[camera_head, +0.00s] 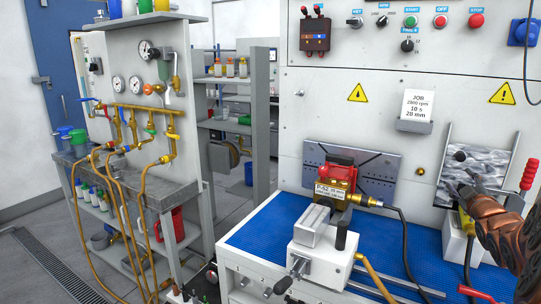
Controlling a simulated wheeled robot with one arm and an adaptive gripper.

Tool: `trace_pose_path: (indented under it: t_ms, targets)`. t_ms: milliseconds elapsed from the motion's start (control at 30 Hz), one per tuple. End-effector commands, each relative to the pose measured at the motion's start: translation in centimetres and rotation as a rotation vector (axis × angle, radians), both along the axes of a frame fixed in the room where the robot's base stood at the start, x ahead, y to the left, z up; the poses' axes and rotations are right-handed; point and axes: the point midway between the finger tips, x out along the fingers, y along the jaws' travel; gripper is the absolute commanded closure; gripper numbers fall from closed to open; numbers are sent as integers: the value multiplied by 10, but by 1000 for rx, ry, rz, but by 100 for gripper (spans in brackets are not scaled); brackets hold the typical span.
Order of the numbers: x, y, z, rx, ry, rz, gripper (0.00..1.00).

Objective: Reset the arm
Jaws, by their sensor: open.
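My arm, dark with orange-brown plating, reaches in from the right edge of the head view. My gripper (468,184) is at its end, its dark fingers pointing left and apart. It is in front of a grey metallic panel (482,160) at the right of the bench. I see nothing held between the fingers. A small black round thing (460,156) shows just above the fingertips against the panel. The arm hides part of the panel's lower right and the bench behind it.
A red and brass pump unit (338,181) and a white vise (321,250) stand on the blue bench mat (264,227). A red-handled clamp (529,175) is close to my arm. Hoses cross the bench. A pipe stand (142,105) is left.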

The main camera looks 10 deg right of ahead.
Motion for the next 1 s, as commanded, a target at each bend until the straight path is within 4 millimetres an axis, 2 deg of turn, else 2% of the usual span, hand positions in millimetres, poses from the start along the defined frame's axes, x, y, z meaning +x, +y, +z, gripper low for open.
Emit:
trace_pose_path:
  t_ms: [33,200,333,467,567,767,867,1000]
  targets:
    - [6,18,1,42,37,-4,44]
    - [7,67,-17,205,185,-52,44]
    - [-4,111,-36,330,306,-92,44]
    - [-26,156,-54,447,431,-135,44]
    - [-50,193,-67,536,526,-168,44]
    - [-115,269,-94,696,738,-243,44]
    - [-155,306,-105,767,848,-283,44]
    - [-219,356,-117,852,1013,-344,44]
